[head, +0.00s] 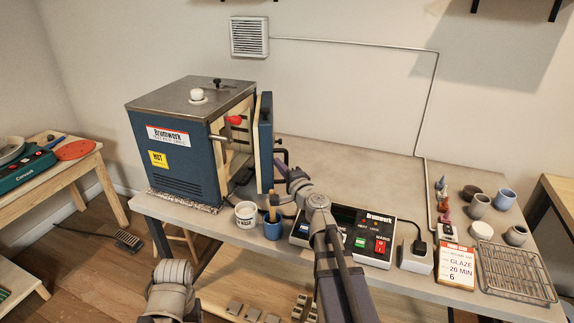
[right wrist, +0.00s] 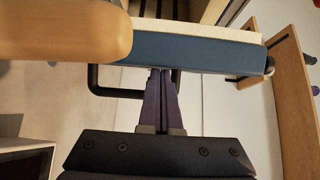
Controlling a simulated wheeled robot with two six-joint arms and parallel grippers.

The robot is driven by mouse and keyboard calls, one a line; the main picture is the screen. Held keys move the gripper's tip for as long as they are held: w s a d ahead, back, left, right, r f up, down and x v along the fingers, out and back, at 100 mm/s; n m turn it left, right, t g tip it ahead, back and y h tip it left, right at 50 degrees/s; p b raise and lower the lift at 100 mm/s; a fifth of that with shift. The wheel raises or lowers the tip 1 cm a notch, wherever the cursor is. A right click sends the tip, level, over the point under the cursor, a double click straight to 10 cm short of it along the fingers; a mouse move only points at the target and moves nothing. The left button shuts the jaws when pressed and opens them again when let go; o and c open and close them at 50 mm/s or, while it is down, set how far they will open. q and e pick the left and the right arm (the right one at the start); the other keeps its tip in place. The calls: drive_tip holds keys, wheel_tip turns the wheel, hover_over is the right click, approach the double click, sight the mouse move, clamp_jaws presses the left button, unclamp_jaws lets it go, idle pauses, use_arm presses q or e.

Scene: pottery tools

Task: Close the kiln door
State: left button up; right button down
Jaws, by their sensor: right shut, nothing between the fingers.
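The kiln (head: 180,140) is a blue box with a grey top at the left of the worktable. Its door (head: 265,142) stands open at the right of the front opening, seen nearly edge-on, with a cream inner lining. In the right wrist view the blue door (right wrist: 200,57) crosses the upper part, with a black bar handle (right wrist: 92,82) to the left. My right gripper (head: 281,168) is shut and empty beside the door's outer side. Its purple fingers (right wrist: 160,72) reach the door in the right wrist view; I cannot tell whether they touch. My left gripper is out of view.
A white tub (head: 246,215) and a blue cup (head: 273,229) with a wooden-handled tool stand before the door. A control box (head: 374,250) lies near my right arm. A wire rack (head: 517,272) and pots are at the right. The table's back middle is clear.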

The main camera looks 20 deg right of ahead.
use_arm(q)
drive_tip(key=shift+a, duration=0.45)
use_arm(e)
drive_tip(key=shift+w+a, duration=0.2)
drive_tip(key=shift+a, duration=0.9)
drive_tip(key=s+d+f+n+g+y+b, duration=0.1)
drive_tip(key=s+d+n+y, duration=0.1)
drive_tip(key=s+d, duration=0.3)
drive_tip(key=s+d+f+n+y+b, duration=0.1)
drive_tip(key=s+d+y, duration=0.2)
drive_tip(key=s, duration=0.4)
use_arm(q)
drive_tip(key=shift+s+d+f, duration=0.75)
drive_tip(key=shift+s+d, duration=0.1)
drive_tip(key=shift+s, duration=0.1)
use_arm(e)
drive_tip(key=shift+s+a+r+x, duration=0.15)
drive_tip(key=shift+a+x, duration=0.3)
drive_tip(key=shift+x, duration=1.8)
drive_tip(key=shift+s+a+x, duration=0.2)
drive_tip(key=shift+a+x, duration=0.3)
drive_tip(key=shift+x, duration=1.75)
drive_tip(key=shift+s+a+r+x, duration=0.15)
drive_tip(key=shift+a+x, duration=0.3)
drive_tip(key=shift+x, duration=1.8)
